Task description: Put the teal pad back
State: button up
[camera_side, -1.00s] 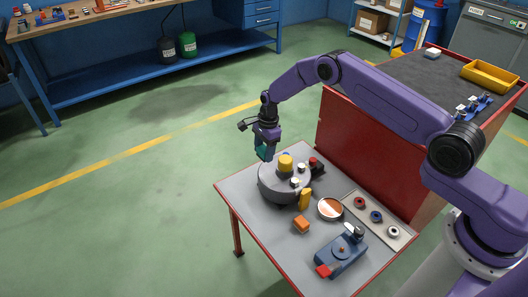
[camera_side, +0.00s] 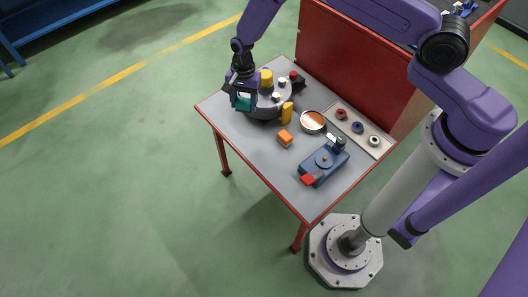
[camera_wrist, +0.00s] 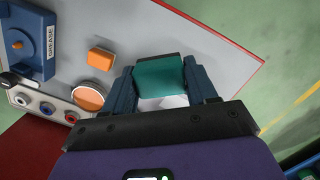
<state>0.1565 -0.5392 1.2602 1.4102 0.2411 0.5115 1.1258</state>
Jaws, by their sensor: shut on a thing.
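The teal pad (camera_side: 243,102) is held between the two fingers of my gripper (camera_side: 242,97), at the left side of the table. In the wrist view the pad (camera_wrist: 160,78) spans the gap between the blue-grey fingers of my gripper (camera_wrist: 161,87). The grey round drum (camera_side: 264,112) is just right of and partly behind the gripper in the side view, with a yellow knob (camera_side: 266,78) and white knobs on top. I cannot tell whether the pad touches the drum. A pale patch shows just below the pad in the wrist view.
A yellow block (camera_side: 287,113) stands beside the drum. An orange block (camera_side: 285,138), an orange-filled dish (camera_side: 312,122), a ring tray (camera_side: 351,119) and a blue grease box (camera_side: 323,164) lie to the right. A red panel (camera_side: 350,65) stands behind. The table's front left is clear.

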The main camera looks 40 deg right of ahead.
jog(key=s+d+f+n+h, duration=0.15)
jog(key=s+n, duration=0.45)
jog(key=s, duration=0.6)
jog(key=s+d+n, duration=0.3)
jog(key=s+n, duration=0.2)
jog(key=s, duration=0.6)
send_over(265, 155)
jog(key=shift+g, duration=0.3)
jog(key=f, duration=0.9)
jog(key=shift+w+f, duration=0.25)
jog(key=shift+f, duration=1.65)
jog(key=shift+f, duration=0.1)
jog(key=o, duration=1.1)
